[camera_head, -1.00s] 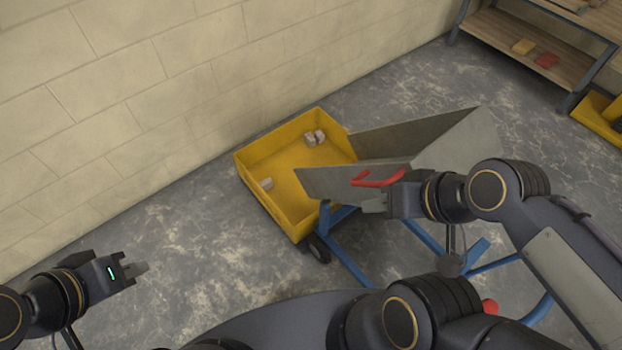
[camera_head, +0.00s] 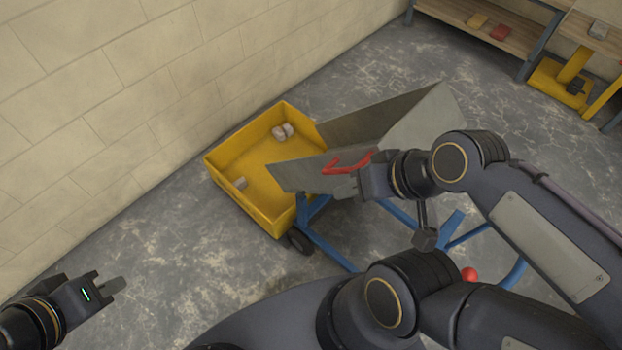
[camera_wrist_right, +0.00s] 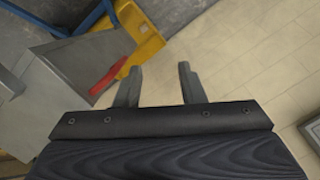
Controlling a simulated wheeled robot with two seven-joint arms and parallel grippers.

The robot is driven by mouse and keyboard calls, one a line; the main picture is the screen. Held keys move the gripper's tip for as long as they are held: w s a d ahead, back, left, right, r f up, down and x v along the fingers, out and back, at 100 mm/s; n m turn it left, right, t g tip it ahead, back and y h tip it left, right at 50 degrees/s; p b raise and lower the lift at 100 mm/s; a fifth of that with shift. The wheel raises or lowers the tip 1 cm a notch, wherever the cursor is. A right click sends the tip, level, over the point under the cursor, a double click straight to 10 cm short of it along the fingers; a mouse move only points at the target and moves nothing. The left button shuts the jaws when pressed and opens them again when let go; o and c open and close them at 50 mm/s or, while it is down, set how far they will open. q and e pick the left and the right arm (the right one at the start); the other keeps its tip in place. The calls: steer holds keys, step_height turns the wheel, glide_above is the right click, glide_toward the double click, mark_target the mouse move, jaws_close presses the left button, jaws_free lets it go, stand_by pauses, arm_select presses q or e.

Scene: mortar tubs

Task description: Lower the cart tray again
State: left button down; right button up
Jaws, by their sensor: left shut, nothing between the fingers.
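The grey cart tray (camera_head: 372,118) stands tipped on its blue frame (camera_head: 325,238), its near end by the yellow tub. A red handle (camera_head: 347,163) sits on its near side; it also shows in the right wrist view (camera_wrist_right: 108,75). My right gripper (camera_head: 345,190) is just below and beside this handle. In the right wrist view its two fingers (camera_wrist_right: 160,85) stand apart with nothing between them, and the handle is left of the left finger. My left gripper (camera_head: 118,285) is shut and empty, low at the left over bare floor.
A yellow tub (camera_head: 245,205) with a few grey lumps (camera_head: 283,131) stands against the tray's left end, near the block wall (camera_head: 120,90). A red knob (camera_head: 469,274) shows by my right arm.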

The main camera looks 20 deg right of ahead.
mark_target(346, 159)
stand_by(0.5)
steer(key=w+d+f+n+g+h+b, duration=0.25)
steer(key=w+f+n+g+h, duration=0.6)
steer(key=w, duration=0.65)
steer(key=s+d+f+m+y, duration=0.1)
steer(key=s+d+f, duration=0.1)
steer(key=f, duration=0.7)
steer(key=shift+d, duration=0.6)
jaws_close()
